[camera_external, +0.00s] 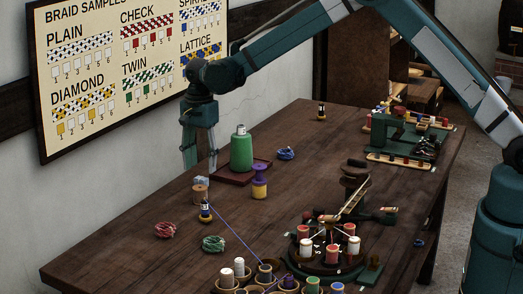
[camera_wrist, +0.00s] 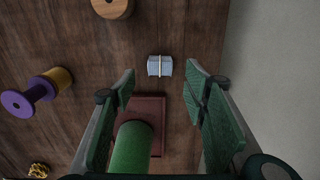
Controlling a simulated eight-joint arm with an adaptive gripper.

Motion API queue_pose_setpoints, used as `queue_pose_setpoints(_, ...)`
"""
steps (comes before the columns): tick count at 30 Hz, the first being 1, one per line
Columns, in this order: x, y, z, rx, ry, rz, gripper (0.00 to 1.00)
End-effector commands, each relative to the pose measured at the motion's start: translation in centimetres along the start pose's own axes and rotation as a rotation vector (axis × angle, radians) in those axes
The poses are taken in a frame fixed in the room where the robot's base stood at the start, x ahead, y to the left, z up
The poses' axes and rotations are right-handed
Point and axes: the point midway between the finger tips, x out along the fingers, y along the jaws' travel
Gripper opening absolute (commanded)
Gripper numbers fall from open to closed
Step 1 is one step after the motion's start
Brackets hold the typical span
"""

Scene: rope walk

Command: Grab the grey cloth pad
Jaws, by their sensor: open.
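The grey cloth pad (camera_wrist: 153,67) is a small pale blue-grey bundle with a light band around its middle. It lies on the wooden table, ahead of and between my fingertips in the wrist view. It also shows in the external view (camera_external: 202,181), just below my fingers and partly hidden behind a wooden spool. My gripper (camera_external: 201,170) points down near the wall side of the table, with its fingers spread and nothing held. In the wrist view its green finger pads (camera_wrist: 160,82) stand apart on either side, and the pad is beyond their tips, apart from them.
A wooden spool (camera_external: 200,194) and a purple-and-yellow spool (camera_external: 259,182) are near. The wall (camera_external: 130,180) is close on the left. Bare table lies around the pad.

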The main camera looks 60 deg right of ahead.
Motion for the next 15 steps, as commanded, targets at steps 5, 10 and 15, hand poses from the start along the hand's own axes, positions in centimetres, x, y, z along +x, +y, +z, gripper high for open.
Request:
queue_pose_setpoints(5,0.1,0.0,0.0,0.0,0.0,0.0,0.45)
queue_pose_setpoints(10,0.1,0.0,0.0,0.0,0.0,0.0,0.45)
queue_pose_setpoints(15,1.1,0.0,0.2,0.0,0.0,0.0,0.45)
